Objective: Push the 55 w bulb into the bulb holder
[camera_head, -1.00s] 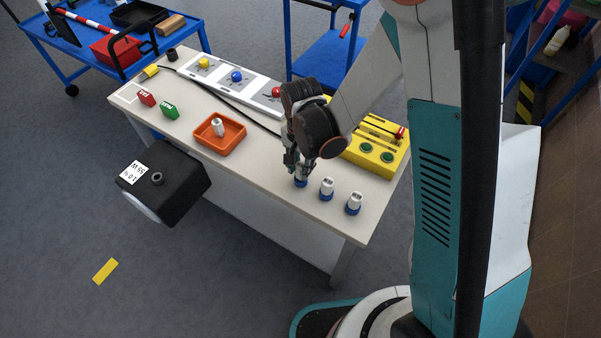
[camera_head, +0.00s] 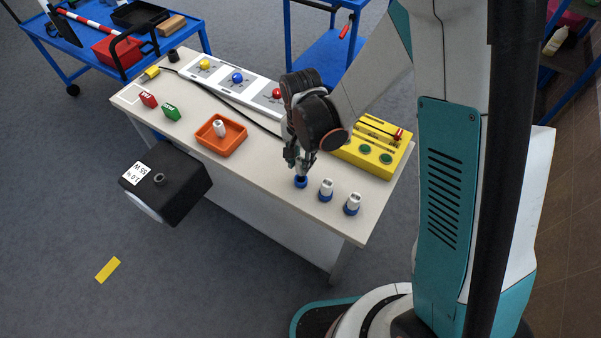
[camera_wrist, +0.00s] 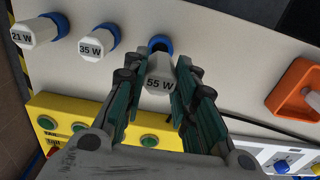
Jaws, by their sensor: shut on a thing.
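My gripper (camera_head: 299,162) is shut on the white 55 W bulb (camera_wrist: 159,85), whose label faces the wrist camera between the fingers. In the wrist view, a blue ring stand (camera_wrist: 160,43) with a dark opening shows just beyond the bulb. In the head view, the blue ring (camera_head: 301,182) is just below my fingertips, and the bulb is mostly hidden by them. A black box (camera_head: 185,170) with a round dark socket (camera_head: 159,179) on top and a label reading 55 W hangs in front of the table, at left.
The 35 W bulb (camera_wrist: 97,45) and 21 W bulb (camera_wrist: 38,31) stand in blue rings beside mine. An orange tray (camera_head: 238,143) holds another white bulb. A yellow button box (camera_head: 390,168) is close to my gripper. The table's front edge lies between my gripper and the black box.

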